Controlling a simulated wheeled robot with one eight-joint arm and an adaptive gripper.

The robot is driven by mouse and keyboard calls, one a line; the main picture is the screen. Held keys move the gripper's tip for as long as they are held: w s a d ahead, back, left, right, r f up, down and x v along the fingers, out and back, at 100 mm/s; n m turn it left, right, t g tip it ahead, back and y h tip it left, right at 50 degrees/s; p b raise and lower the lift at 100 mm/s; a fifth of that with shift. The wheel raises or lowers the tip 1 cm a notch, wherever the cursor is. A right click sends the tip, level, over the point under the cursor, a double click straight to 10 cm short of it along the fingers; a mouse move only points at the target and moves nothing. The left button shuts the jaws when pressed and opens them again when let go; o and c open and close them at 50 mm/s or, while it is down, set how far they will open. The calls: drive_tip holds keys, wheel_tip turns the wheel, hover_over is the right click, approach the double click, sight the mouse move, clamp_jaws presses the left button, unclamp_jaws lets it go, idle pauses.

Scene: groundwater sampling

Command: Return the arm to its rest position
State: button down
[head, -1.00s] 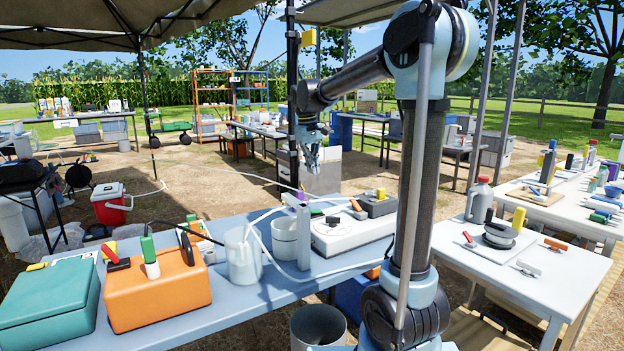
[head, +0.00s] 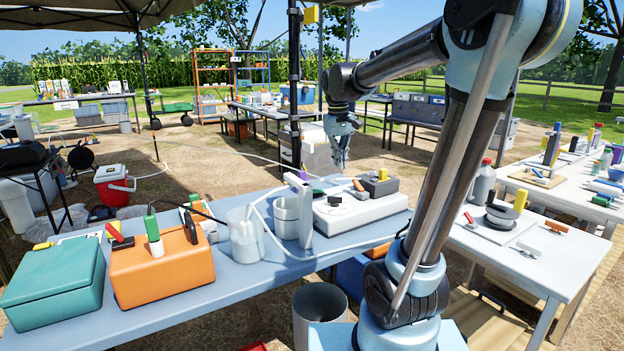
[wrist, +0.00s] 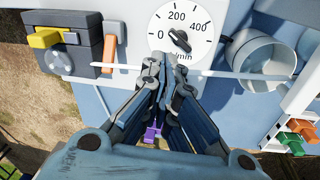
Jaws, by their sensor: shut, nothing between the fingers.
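My gripper (head: 340,152) hangs fingers down from my raised arm in the head view, above the far edge of the blue table (head: 262,283) and apart from everything on it. In the wrist view my gripper (wrist: 163,85) has its fingertips together with nothing between them. Below the fingers in the wrist view is a white dial (wrist: 180,35) marked 0, 200, 400 with a black knob. The dial belongs to a white device (head: 360,212) on the blue table.
On the blue table stand an orange case (head: 163,270), a green case (head: 52,285), a clear beaker (head: 245,238) and a grey box (head: 378,184). A white tube (head: 300,258) loops across it. A white table (head: 515,250) with a bottle (head: 483,184) is at right. A bin (head: 318,312) stands in front.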

drive_tip(key=s+d+f+m, duration=0.1)
drive_tip(key=s+d+f, duration=0.2)
drive_tip(key=s+f, duration=0.3)
drive_tip(key=s+d+f+m, duration=0.2)
drive_tip(key=s+d+f, duration=0.1)
drive_tip(key=s+f, duration=0.4)
drive_tip(key=s+d+f+m+t, duration=0.1)
drive_tip(key=s+d+f, duration=0.3)
drive_tip(key=s+f, duration=0.3)
drive_tip(key=s, duration=0.4)
drive_tip(key=shift+s+y, duration=0.25)
drive_tip(key=shift+y, duration=0.15)
